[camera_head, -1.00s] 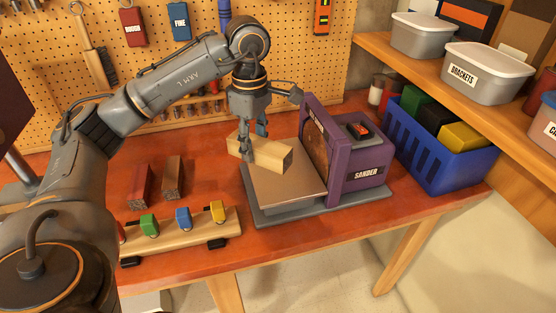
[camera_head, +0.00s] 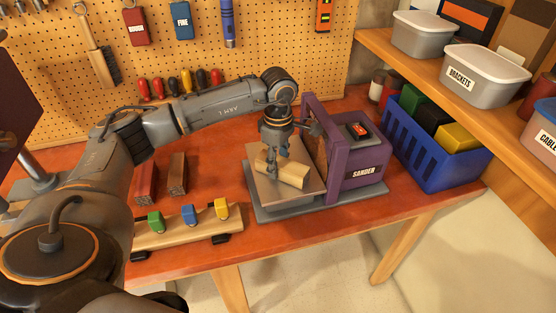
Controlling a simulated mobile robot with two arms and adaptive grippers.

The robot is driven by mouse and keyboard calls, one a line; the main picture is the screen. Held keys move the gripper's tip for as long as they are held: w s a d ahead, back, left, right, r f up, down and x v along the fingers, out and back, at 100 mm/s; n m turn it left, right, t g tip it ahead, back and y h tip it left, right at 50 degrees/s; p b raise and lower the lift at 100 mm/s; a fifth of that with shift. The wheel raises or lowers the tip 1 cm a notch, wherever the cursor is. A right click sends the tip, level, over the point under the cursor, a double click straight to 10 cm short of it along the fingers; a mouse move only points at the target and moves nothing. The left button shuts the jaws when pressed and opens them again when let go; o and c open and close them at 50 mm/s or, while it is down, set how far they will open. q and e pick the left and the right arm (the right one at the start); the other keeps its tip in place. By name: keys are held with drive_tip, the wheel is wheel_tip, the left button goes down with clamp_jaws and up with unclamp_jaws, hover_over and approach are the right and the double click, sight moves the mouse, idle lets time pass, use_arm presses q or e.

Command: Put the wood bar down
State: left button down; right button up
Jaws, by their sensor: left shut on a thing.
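The wood bar (camera_head: 290,173) is a pale rectangular block at the sander's metal table (camera_head: 308,197). It lies slightly slanted across the plate, close to or touching it; I cannot tell which. My left gripper (camera_head: 277,160) reaches down from above and is shut on the bar near its left part. The fingertips partly hide the bar. The purple sander (camera_head: 362,187) stands right of the bar, with its disc side facing the plate. My right gripper is not in view.
A wooden rack with coloured clamps (camera_head: 190,233) sits at the bench's front left. Two dark wood blocks (camera_head: 177,174) lie behind it. A blue crate (camera_head: 440,170) stands right of the sander. Bare bench (camera_head: 225,185) lies left of the plate.

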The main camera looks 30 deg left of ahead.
sight(279, 160)
use_arm(q)
drive_tip(key=shift+f, duration=0.1)
drive_tip(key=c, duration=1.2)
unclamp_jaws()
drive_tip(key=o, duration=0.4)
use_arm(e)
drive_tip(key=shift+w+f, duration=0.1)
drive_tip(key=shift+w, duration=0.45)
use_arm(q)
drive_tip(key=shift+r, duration=0.25)
wheel_tip(279, 160, up, 12)
drive_tip(key=b, duration=0.3)
drive_tip(key=shift+f+b, duration=0.1)
drive_tip(key=shift+b, duration=0.2)
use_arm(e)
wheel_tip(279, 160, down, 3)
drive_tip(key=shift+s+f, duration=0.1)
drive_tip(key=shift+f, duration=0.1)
